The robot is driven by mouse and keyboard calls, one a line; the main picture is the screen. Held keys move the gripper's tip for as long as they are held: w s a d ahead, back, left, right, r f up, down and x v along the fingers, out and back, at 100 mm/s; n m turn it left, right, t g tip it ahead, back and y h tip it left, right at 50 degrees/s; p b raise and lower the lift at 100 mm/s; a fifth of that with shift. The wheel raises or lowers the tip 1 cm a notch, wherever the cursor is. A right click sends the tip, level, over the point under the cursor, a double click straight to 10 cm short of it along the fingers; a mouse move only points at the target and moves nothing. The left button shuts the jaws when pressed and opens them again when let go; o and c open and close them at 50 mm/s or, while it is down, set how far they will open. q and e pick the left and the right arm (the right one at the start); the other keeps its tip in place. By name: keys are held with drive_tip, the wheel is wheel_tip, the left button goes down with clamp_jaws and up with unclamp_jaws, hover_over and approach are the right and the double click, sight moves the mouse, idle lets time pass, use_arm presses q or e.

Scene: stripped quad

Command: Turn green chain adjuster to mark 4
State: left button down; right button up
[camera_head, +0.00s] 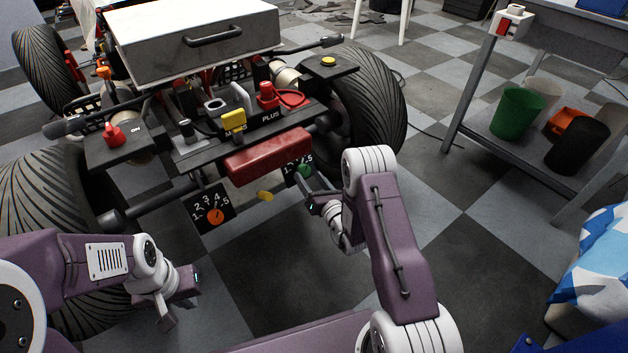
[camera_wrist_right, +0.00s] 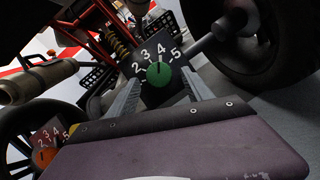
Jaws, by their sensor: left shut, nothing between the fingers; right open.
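The green chain adjuster (camera_head: 303,169) is a round knob on a black numbered plate at the quad's rear, partly hidden behind my right gripper in the head view. In the right wrist view the green knob (camera_wrist_right: 159,74) sits before the numbers 2, 3, 4 and 5, its dark line pointing upward, roughly between 3 and 4. My right gripper (camera_wrist_right: 160,78) is open, with one finger either side of the knob; I cannot tell whether they touch it. My left gripper (camera_head: 178,306) is shut and empty, low at the left, away from the quad.
An orange knob (camera_head: 216,216) on a similar numbered plate is left of the green one. A red block (camera_head: 268,156) and a yellow part (camera_head: 265,196) are between them. Large tyres (camera_head: 372,100) flank the quad. Open checkered floor lies in front.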

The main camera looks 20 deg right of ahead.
use_arm(q)
wheel_tip(320, 180, up, 4)
drive_tip(key=shift+f+p, duration=0.2)
drive_tip(key=shift+p, duration=1)
use_arm(e)
drive_tip(key=s+d, duration=0.1)
drive_tip(key=s, duration=0.5)
drive_tip(key=shift+r, duration=0.15)
